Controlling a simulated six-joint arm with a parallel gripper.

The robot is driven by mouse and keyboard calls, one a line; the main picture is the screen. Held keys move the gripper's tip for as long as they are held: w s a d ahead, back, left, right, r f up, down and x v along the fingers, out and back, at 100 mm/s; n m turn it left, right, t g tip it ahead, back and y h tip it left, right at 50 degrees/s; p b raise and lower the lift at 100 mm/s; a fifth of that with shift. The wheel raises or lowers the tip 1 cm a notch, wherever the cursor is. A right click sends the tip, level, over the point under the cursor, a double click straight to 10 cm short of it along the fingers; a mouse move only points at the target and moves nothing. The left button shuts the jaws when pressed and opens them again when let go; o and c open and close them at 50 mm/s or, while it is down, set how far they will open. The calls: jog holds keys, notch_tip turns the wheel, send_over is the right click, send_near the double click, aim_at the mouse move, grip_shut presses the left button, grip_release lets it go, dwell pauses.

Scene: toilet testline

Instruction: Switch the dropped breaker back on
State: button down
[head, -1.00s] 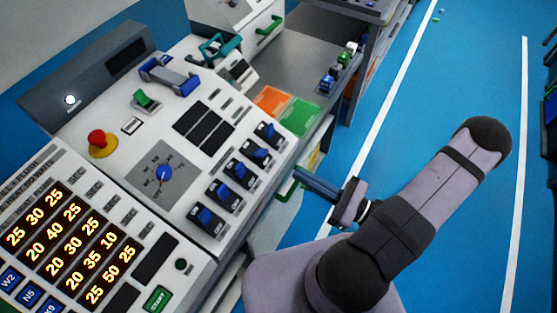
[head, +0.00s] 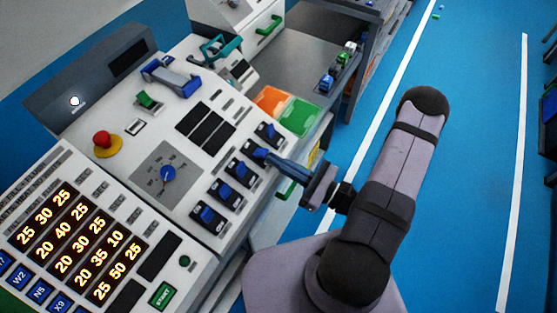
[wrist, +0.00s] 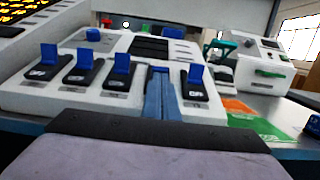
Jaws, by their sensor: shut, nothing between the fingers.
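A row of several breakers with blue levers on black bases runs along the right edge of the sloped white panel. In the head view the nearest breaker (head: 208,217) and the farthest breaker (head: 268,132) show clearly. My gripper (head: 264,154) is shut and empty, its tips at the second breaker from the far end and partly covering it. In the wrist view my gripper (wrist: 158,84) hides that breaker's lever; contact cannot be told. Levers stand up on the breaker left of it (wrist: 120,66) and right of it (wrist: 195,76). The hidden lever's position cannot be told.
The panel also bears a blue rotary knob (head: 168,173), a red mushroom button (head: 103,140) and a green switch (head: 149,99). Orange (head: 269,99) and green (head: 299,116) trays lie beyond the breakers. Blue floor (head: 460,200) to the right is open.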

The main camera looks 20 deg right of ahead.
jog(key=shift+r, duration=0.15)
jog(key=shift+r+p, duration=0.15)
jog(key=shift+p, duration=0.4)
jog(key=shift+r+g+h+p, duration=0.3)
jog(key=shift+g+h+p, duration=0.2)
jog(key=shift+p, duration=0.15)
jog(key=shift+w+a+r+p, duration=0.15)
jog(key=shift+r+p, duration=0.55)
jog(key=shift+p, duration=0.25)
jog(key=shift+w+a+r+p, duration=0.2)
jog(key=shift+r+p, duration=0.15)
jog(key=shift+r, duration=0.1)
jog(key=shift+w+a+r+p, duration=0.15)
jog(key=shift+a+r+p, duration=0.05)
jog(key=shift+r+p, duration=0.2)
jog(key=shift+f, duration=0.15)
jog(key=s+d+r+p, duration=0.4)
jog(key=r+p, duration=0.2)
jog(key=r, duration=0.1)
jog(key=shift+s+d+r, duration=0.25)
jog(key=shift+s+d, duration=0.15)
